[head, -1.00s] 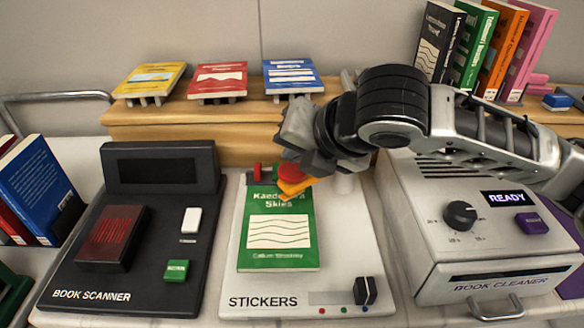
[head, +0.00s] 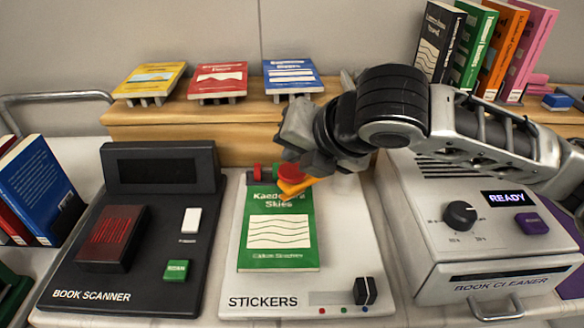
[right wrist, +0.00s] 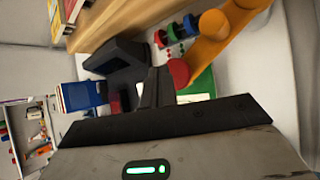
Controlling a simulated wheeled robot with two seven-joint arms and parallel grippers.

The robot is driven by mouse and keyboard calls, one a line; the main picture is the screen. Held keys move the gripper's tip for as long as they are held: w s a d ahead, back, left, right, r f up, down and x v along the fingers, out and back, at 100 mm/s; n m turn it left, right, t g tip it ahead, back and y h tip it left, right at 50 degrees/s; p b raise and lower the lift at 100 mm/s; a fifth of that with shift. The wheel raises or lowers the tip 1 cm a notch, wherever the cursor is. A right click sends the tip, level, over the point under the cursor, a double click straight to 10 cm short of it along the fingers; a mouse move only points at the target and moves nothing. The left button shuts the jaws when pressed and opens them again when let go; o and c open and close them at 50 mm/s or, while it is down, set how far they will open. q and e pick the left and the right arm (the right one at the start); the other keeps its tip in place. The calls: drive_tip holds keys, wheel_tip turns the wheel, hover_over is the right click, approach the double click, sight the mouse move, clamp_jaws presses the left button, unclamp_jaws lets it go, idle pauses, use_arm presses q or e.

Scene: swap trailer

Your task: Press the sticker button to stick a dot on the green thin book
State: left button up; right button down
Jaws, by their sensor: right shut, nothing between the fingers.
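The green thin book (head: 278,232), "Kaede... Skies", lies flat, cover up, on the white sticker machine (head: 350,262). The round red sticker button (head: 291,173) sits on an orange arm (head: 298,187) over the book's top edge. My right gripper (head: 293,160) is shut and empty, right at the button in the head view; I cannot tell whether it touches. In the right wrist view the shut fingers (right wrist: 158,88) are beside the red button (right wrist: 178,72), with the orange arm (right wrist: 212,45) beyond. No dot shows on the visible cover; its top edge is partly hidden. My left gripper is not in view.
The black book scanner (head: 60,285) stands left and the book cleaner (head: 440,255), showing READY, right. A wooden shelf (head: 150,120) behind carries several books. A black knob (head: 365,290) is at the sticker machine's front right.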

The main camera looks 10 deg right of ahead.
drive_tip(key=shift+f, duration=0.1)
drive_tip(key=shift+f, duration=0.3)
drive_tip(key=shift+f, duration=0.2)
idle(0.6)
drive_tip(key=shift+f, duration=0.55)
idle(0.3)
drive_tip(key=shift+r, duration=0.1)
drive_tip(key=shift+r+p, duration=1.1)
drive_tip(key=shift+p, duration=0.15)
